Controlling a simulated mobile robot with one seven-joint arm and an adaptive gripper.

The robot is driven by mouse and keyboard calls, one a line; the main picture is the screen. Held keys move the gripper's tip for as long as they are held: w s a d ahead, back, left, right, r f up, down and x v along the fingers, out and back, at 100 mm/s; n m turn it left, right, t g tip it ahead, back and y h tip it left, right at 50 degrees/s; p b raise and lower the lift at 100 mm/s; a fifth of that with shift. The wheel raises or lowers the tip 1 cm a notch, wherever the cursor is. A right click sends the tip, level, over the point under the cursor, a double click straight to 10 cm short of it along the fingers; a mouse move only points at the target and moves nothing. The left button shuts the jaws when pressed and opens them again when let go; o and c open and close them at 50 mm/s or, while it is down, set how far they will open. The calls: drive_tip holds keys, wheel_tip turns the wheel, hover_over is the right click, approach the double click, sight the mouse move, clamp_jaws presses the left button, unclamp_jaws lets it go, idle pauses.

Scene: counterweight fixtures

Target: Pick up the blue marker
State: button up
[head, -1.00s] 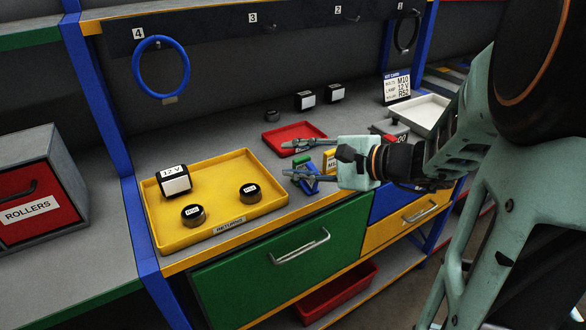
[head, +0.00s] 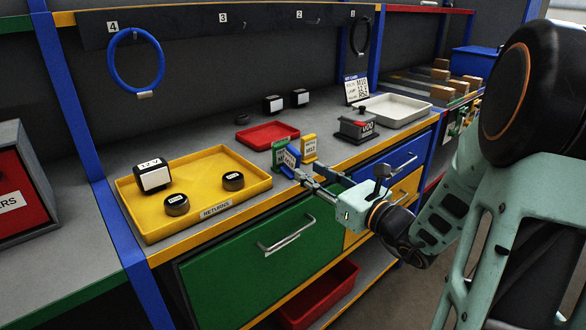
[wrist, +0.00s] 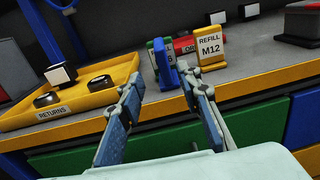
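The blue marker (head: 290,157) is a small upright block with a white label, standing near the counter's front edge. It also shows in the wrist view (wrist: 165,64), just beyond and between my fingertips. A green marker (head: 278,150) stands close beside it, mostly hidden by the blue one in the wrist view. A yellow marker (head: 308,149) labelled REFILL M12 (wrist: 209,47) stands to the right.
A yellow RETURNS tray (head: 240,192) with a 12 V block and two dark rollers lies left. A red tray (head: 267,134) is behind the markers. A grey and red device (head: 357,126) and a white tray (head: 397,109) are right. Drawers are below the counter.

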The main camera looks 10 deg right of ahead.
sight(299, 162)
drive_tip(key=x, duration=0.4)
drive_tip(key=b+x, duration=0.1)
drive_tip(key=x, duration=0.3)
drive_tip(key=shift+w+r, duration=0.15)
drive_tip(key=shift+w, duration=0.3)
clamp_jaws()
